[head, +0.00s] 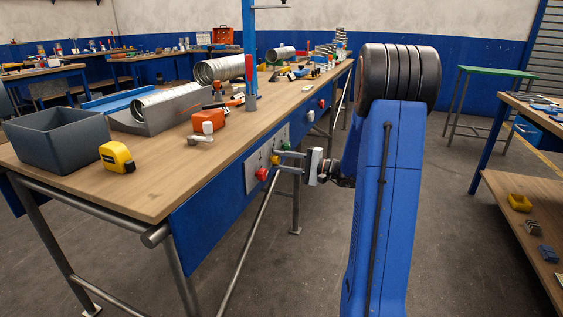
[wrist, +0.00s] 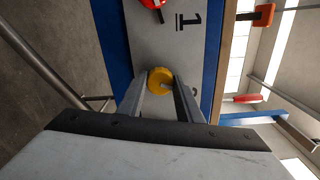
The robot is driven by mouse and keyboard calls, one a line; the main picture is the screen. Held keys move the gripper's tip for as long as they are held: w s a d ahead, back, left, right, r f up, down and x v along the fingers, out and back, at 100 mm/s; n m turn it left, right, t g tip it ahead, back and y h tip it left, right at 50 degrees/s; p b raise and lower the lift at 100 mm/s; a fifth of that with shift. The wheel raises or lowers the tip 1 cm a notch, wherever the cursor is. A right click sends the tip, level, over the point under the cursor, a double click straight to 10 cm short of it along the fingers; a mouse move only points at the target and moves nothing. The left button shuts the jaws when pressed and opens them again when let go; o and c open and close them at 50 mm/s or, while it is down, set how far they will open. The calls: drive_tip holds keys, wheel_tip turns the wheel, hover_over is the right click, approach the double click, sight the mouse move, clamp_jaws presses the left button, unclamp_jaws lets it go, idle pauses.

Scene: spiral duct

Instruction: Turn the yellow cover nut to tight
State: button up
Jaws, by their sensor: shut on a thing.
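The yellow cover nut (wrist: 160,78) is a round yellow piece with a ridged rim on a light grey panel (wrist: 155,40). It also shows small in the head view (head: 275,160), on the panel at the table's side. My gripper (wrist: 159,90) has one finger on each side of the nut and is shut on it. The fingers hide part of its sides. A black "1" mark is on the panel to the upper right in the wrist view. Another mark, partly hidden by a finger, lies right of the nut.
A red knob (head: 262,174) and a green knob (head: 286,146) flank the nut on the panel. The wooden tabletop (head: 160,185) above holds a grey bin (head: 58,140), a tape measure (head: 117,157) and ducts. A slanted table leg runs below the panel.

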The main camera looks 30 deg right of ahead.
drive_tip(key=m, duration=0.5)
drive_tip(key=shift+m, duration=2.5)
drive_tip(key=o, duration=1)
drive_tip(key=shift+d, duration=0.1)
drive_tip(key=shift+o, duration=0.2)
drive_tip(key=v, duration=1.7)
drive_tip(key=shift+s+d+f, duration=0.1)
drive_tip(key=shift+s+d, duration=0.05)
